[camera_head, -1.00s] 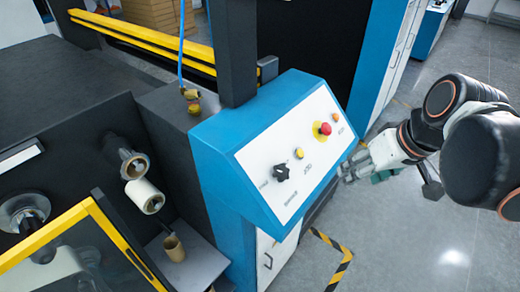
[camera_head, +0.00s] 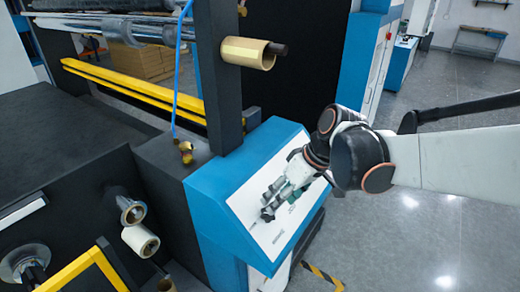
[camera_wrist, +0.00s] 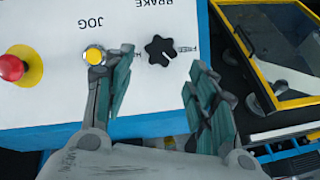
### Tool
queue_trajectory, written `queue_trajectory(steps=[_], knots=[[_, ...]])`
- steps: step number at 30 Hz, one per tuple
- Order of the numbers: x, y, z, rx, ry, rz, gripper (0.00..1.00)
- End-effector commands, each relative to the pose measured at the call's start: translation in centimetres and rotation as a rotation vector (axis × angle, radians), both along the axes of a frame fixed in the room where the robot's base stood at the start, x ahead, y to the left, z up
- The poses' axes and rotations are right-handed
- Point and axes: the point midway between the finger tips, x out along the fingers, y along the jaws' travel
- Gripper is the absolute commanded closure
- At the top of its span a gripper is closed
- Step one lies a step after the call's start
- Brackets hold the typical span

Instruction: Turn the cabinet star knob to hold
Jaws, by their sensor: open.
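The black star knob (camera_wrist: 160,50) is on the white face of the control panel (camera_wrist: 55,70), under the label BRAKE in the wrist view. My gripper (camera_wrist: 158,75) is open. Its two green-padded fingers stand apart, with the knob between and just beyond their tips in the picture. I cannot tell whether they touch it. In the head view my gripper (camera_head: 272,205) is over the panel face, near its lower left, and the knob is largely hidden there. The knob's setting against its labels is hard to read.
In the wrist view a yellow button (camera_wrist: 93,56) marked JOG lies close to one finger. A red stop button (camera_wrist: 12,68) is farther left. A yellow-framed window (camera_wrist: 275,48) is beyond the panel's right edge. A dark post (camera_head: 218,75) rises behind the panel.

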Motion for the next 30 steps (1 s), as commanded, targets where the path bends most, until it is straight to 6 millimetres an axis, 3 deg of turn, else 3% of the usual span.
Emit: queue_trajectory(steps=[3, 9, 23, 28, 30], knots=[[0.4, 1.0, -2.1, -0.001, -0.001, 0.003, 0.48], [0.8, 2.0, -4.5, 0.000, 0.000, 0.001, 0.48], [1.0, 2.4, -5.4, 0.000, 0.000, 0.000, 0.48], [1.0, 2.4, -5.4, 0.000, 0.000, 0.000, 0.87], [1.0, 2.4, -5.4, 0.000, 0.000, 0.000, 0.92]])
